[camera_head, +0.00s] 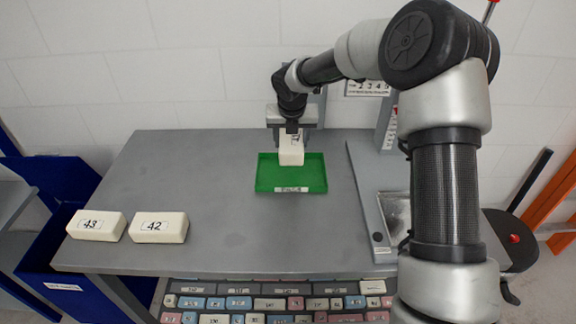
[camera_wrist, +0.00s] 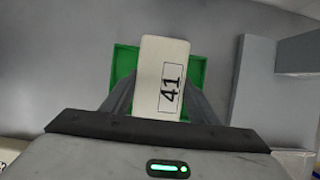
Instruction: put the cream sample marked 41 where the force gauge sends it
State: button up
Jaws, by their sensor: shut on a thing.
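The cream sample marked 41 (camera_wrist: 163,75) is a block with a black number in a box, held in my gripper. In the head view the sample (camera_head: 291,153) hangs over the back part of a green tray (camera_head: 265,180). My gripper (camera_head: 291,138) is shut on it and points down. The wrist view shows the green tray (camera_wrist: 125,62) behind and below the sample. I cannot tell how high the sample is above the tray. The force gauge stand (camera_head: 365,190) is right of the tray, partly hidden by my arm; no reading is legible.
Cream blocks marked 43 (camera_head: 96,225) and 42 (camera_head: 158,228) lie at the left front of the grey table (camera_head: 190,165). A rack of several small labelled blocks (camera_head: 270,303) is at the front edge. A blue bin (camera_head: 62,285) stands at left. The table's left middle is clear.

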aim_at(292, 146)
notch_tip(292, 146, down, 8)
jog(key=shift+f+b, duration=0.25)
jog(key=shift+b, duration=0.1)
jog(key=shift+f, duration=0.1)
jog(key=o, duration=1.1)
jog(key=p+v, duration=0.1)
jog(key=v, duration=1.1)
